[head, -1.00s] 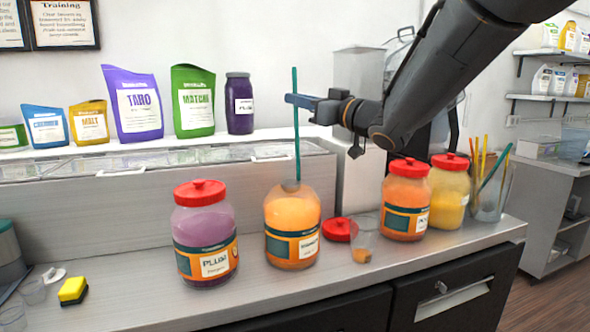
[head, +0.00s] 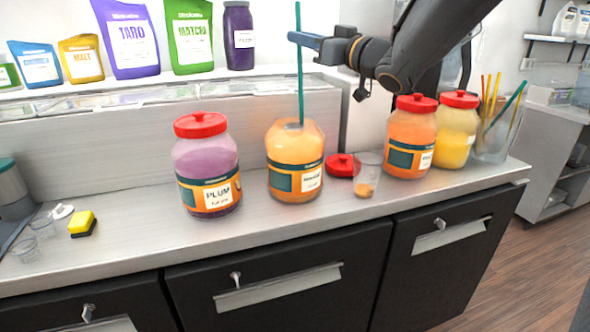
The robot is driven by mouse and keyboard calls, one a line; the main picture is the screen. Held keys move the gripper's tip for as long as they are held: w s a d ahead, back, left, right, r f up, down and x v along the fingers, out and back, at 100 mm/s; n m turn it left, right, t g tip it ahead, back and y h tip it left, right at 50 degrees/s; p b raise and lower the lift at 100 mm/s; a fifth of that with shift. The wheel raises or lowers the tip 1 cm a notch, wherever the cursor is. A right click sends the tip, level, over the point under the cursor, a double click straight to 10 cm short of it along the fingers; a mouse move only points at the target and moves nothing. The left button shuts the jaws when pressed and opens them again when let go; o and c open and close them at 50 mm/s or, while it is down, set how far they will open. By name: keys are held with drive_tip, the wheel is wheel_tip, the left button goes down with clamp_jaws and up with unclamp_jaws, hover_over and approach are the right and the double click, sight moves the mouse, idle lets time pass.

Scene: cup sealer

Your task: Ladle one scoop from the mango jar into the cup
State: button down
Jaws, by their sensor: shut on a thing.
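The open mango jar (head: 296,180), orange with a green and orange label, stands upright on the counter without a lid. The label's small text is hard to read. My gripper (head: 300,40) is shut on the teal ladle handle (head: 300,85) high above the jar. The ladle stands nearly upright, its lower end in the jar's mouth; its bowl is not clearly visible. The clear cup (head: 367,172) stands right of the jar, with a little orange matter at its bottom. A red lid (head: 340,165) lies on the counter between jar and cup.
The lidded plum jar (head: 207,170) stands left of the open jar. Two lidded jars, orange (head: 411,140) and yellow (head: 455,132), and a clear holder with sticks (head: 497,130) stand to the right. A yellow sponge (head: 82,223) lies far left. The front counter strip is clear.

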sight(301, 64)
drive_tip(key=shift+f+b, duration=1.8)
drive_tip(key=shift+f, duration=1.25)
drive_tip(key=shift+r, duration=0.15)
wheel_tip(301, 64, up, 13)
drive_tip(key=p, duration=1)
drive_tip(key=shift+r+p, duration=0.15)
drive_tip(key=shift+p, duration=0.2)
idle(0.4)
